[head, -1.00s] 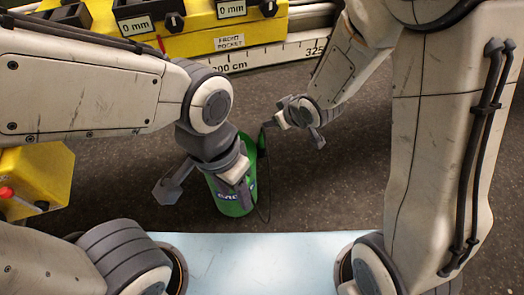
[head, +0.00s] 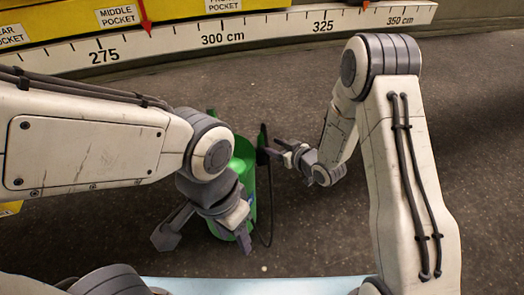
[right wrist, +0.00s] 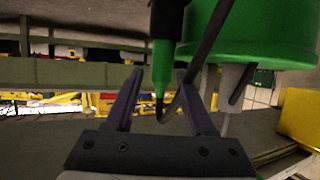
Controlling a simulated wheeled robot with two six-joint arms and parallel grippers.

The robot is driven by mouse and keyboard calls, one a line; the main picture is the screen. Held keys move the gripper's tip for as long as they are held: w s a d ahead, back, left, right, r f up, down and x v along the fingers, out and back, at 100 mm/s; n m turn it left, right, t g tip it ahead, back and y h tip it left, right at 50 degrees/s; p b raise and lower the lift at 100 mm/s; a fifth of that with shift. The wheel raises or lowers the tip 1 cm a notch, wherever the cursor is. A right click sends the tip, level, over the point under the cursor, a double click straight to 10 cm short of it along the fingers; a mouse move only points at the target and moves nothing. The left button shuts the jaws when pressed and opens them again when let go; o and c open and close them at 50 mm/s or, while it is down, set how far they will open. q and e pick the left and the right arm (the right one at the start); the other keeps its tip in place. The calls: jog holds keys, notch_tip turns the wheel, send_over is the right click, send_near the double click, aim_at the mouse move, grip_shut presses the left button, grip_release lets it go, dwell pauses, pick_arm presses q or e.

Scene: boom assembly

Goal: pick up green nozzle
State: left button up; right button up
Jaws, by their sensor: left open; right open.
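A green cylindrical can (head: 243,165) stands in the middle of the head view, behind and beside my left gripper. Its nozzle, dark with a green tip, hangs on a thin black hose at the can's right side. In the right wrist view the nozzle (right wrist: 161,70) points down between my right gripper's fingers (right wrist: 160,100), with a gap on both sides. My right gripper (head: 276,148) is open just right of the can. My left gripper (head: 205,230) is open in front of the can's lower part; its contact with the can is hidden.
A yellow panel (head: 190,25) with pocket labels and a white centimetre scale (head: 270,28) runs along the back. Dark floor lies clear around the can, mostly to the right. The black hose (head: 270,205) loops down beside the can.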

aim_at(265, 142)
jog(key=b+x, duration=0.2)
jog(key=x, duration=0.3)
jog(key=shift+a+b, duration=0.25)
jog(key=shift+b, duration=0.15)
jog(key=shift+w+a, duration=0.2)
jog(key=shift+w, duration=0.05)
grip_shut()
